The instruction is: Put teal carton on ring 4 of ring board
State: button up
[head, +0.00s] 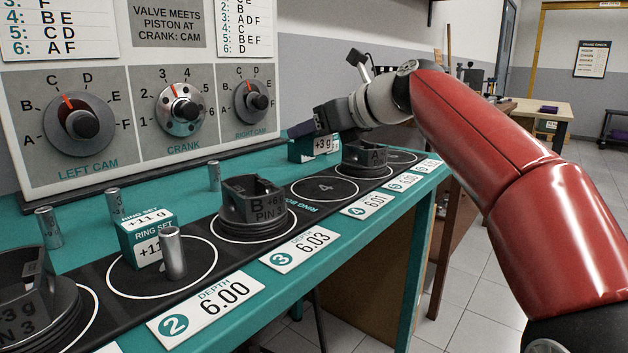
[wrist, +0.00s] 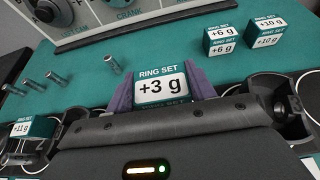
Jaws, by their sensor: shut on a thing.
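A teal and white ring-set carton marked +3 g (head: 322,146) is between the purple fingers of my gripper (head: 308,132). In the wrist view the carton (wrist: 163,88) sits squarely between the fingers (wrist: 162,80), label facing the camera, and the gripper is shut on it. The ring board (head: 292,202) is a black strip with white circles. Ring 4 (head: 325,188) is empty, with its depth card (head: 370,208) in front.
A piston marked B (head: 253,202) stands on ring 3 and another piston (head: 365,157) on ring 5. A +11 g carton (head: 146,236) and a metal pin (head: 173,253) stand on ring 2. Cartons marked +6 g (wrist: 221,39) and +10 g (wrist: 268,31) stand on the bench. Loose pins (head: 214,176) stand behind the board.

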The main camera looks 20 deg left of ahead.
jog(key=shift+f+b, duration=1.25)
jog(key=shift+f, duration=1.8)
jog(key=shift+f, duration=0.15)
jog(key=o, duration=1)
